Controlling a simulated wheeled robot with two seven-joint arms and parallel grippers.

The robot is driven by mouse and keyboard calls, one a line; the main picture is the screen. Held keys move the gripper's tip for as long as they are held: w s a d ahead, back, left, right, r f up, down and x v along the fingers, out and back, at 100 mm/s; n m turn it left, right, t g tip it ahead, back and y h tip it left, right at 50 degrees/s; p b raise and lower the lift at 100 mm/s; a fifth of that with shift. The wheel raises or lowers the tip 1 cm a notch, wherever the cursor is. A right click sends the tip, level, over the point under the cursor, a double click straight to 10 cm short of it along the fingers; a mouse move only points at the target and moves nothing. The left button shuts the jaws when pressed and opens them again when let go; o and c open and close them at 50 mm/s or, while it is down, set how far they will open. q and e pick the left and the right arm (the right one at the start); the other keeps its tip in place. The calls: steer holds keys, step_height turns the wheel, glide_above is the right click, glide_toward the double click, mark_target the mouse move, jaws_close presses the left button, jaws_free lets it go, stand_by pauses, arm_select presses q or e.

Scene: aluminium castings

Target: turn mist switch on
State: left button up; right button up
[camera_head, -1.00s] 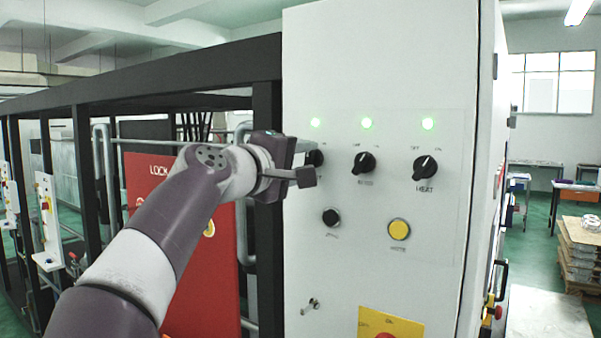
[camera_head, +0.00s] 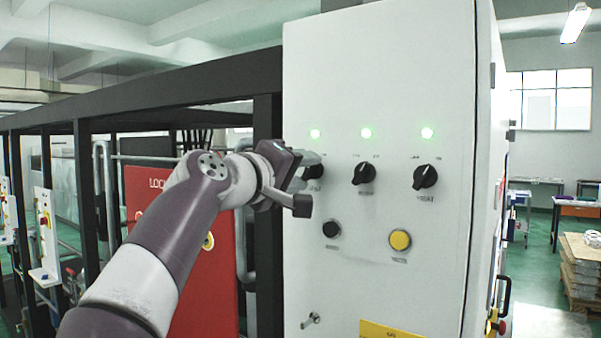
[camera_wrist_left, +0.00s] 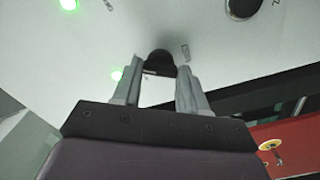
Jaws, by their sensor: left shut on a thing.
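A white control panel (camera_head: 450,130) carries three black rotary switches in a row, each below a lit green lamp. The leftmost switch (camera_head: 314,171) is partly hidden by my left gripper (camera_head: 304,184), and its label cannot be read. In the left wrist view, a black switch knob (camera_wrist_left: 160,60) sits at the tips of my left gripper's two grey fingers (camera_wrist_left: 158,78), which are shut on it. The middle switch (camera_head: 363,173) and the right switch (camera_head: 425,176) are free. My right gripper is not in view.
Below the switches are a black button (camera_head: 331,229), a yellow button (camera_head: 400,240) and a small latch (camera_head: 311,320). A black frame post (camera_head: 268,230) and a red panel (camera_head: 150,200) stand left of the cabinet, close to my left arm.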

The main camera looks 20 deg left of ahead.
arm_select(q)
steer(key=shift+w+f, duration=0.1)
steer(key=shift+f, duration=0.2)
steer(key=o, duration=0.8)
steer(key=shift+o, duration=1.3)
steer(key=shift+r, duration=0.1)
steer(key=shift+s+r, duration=0.1)
steer(key=shift+s, duration=0.1)
steer(key=shift+s+a+b, duration=0.1)
steer(key=shift+s+b, duration=0.2)
steer(key=b+v, duration=0.3)
steer(key=v, duration=0.9)
